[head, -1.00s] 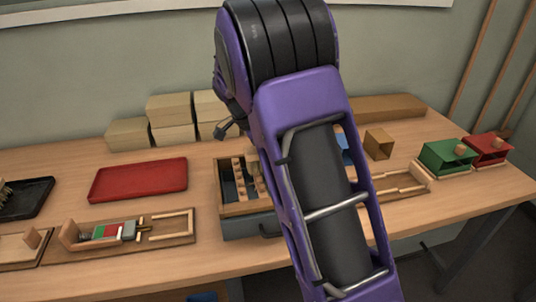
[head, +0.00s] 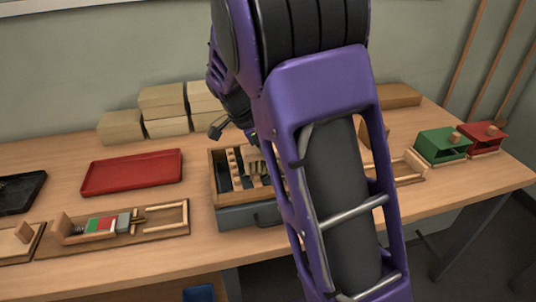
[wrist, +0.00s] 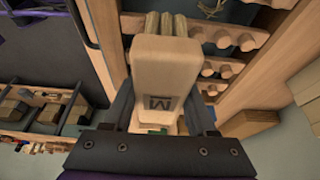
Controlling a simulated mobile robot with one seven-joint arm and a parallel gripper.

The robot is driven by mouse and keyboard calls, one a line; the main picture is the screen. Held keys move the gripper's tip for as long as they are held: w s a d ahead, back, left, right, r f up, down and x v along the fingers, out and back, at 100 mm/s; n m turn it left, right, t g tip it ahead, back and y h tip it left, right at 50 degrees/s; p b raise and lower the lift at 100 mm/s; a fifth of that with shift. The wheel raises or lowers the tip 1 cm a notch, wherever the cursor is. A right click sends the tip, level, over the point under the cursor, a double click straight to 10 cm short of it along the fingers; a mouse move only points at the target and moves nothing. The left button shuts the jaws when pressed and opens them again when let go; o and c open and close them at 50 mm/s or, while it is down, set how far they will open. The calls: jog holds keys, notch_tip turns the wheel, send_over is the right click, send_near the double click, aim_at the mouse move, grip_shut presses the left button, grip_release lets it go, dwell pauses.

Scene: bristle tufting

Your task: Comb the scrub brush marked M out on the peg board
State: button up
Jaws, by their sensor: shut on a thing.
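My gripper (wrist: 157,122) is shut on the scrub brush (wrist: 160,66), a pale wooden block with a dark M on its face. In the wrist view its pale bristle tufts (wrist: 166,22) point to the top of the picture, beside rows of wooden pegs. The peg board (wrist: 222,68) is in the wrist view at upper right and in the head view (head: 236,168), inside a wood-rimmed box. In the head view the brush (head: 254,161) is just over or among the pegs; contact cannot be told. My arm hides the gripper's fingers there.
A red tray (head: 130,172) lies left of the box (head: 240,215). A wooden jig (head: 110,228) with coloured blocks is at front left. Beige boxes (head: 165,105) stand behind. Green (head: 440,145) and red (head: 482,137) housings stand at right.

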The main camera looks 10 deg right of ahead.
jog(key=shift+w+p, duration=1.35)
jog(key=shift+w, duration=2.55)
notch_tip(320, 180, up, 6)
jog(key=p, duration=0.3)
jog(key=shift+p, duration=0.4)
jog(key=o, duration=0.5)
jog(key=c, duration=0.5)
jog(key=s, duration=0.2)
jog(key=s+r+b, duration=0.1)
jog(key=s, duration=0.5)
jog(key=shift+r, duration=0.3)
jog(key=shift+f+b, duration=2.1)
jog(key=shift+f, duration=1.2)
